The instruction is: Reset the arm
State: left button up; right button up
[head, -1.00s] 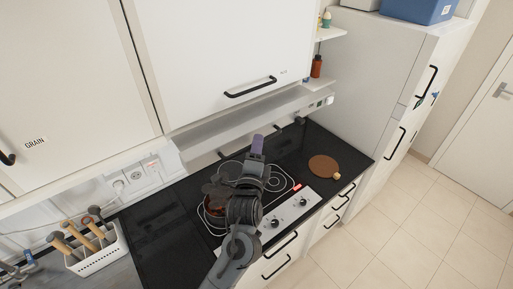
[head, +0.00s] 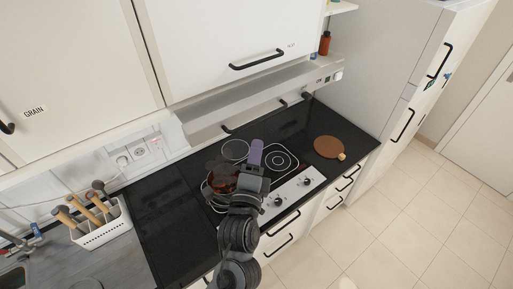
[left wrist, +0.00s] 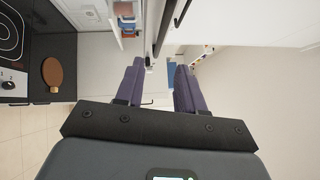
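A reddish-brown pot (head: 222,182) sits on the left part of the hob, partly hidden behind my gripper and wrist. I cannot tell how high the gripper is above the pot. My right gripper is not in view.
A round brown board (head: 328,147) lies right of the burners. A white caddy (head: 100,230) with wooden-handled utensils stands at the left. White upper cabinets (head: 225,40) hang above the counter, and a tall white cabinet (head: 385,85) stands at the right. The tiled floor (head: 400,215) is clear.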

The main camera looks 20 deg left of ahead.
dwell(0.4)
pick_arm(q)
jog(key=s+a+f+n+g+h+p, duration=0.1)
jog(key=s+a+f+g+p, duration=0.25)
jog(key=s+f, duration=0.4)
jog(key=s+a+f+g+h+p, duration=0.1)
jog(key=s+a+f+g+p, duration=0.2)
jog(key=s+f, duration=0.5)
jog(key=s+f+n+g+h, duration=0.1)
jog(key=s+f+n+g, duration=0.3)
jog(key=s+n+g, duration=0.5)
jog(key=s+n, duration=0.4)
jog(key=n, duration=0.1)
jog(key=shift+s+a+f+n, duration=0.15)
jog(key=shift+s+a+n, duration=0.15)
jog(key=shift+n, duration=0.1)
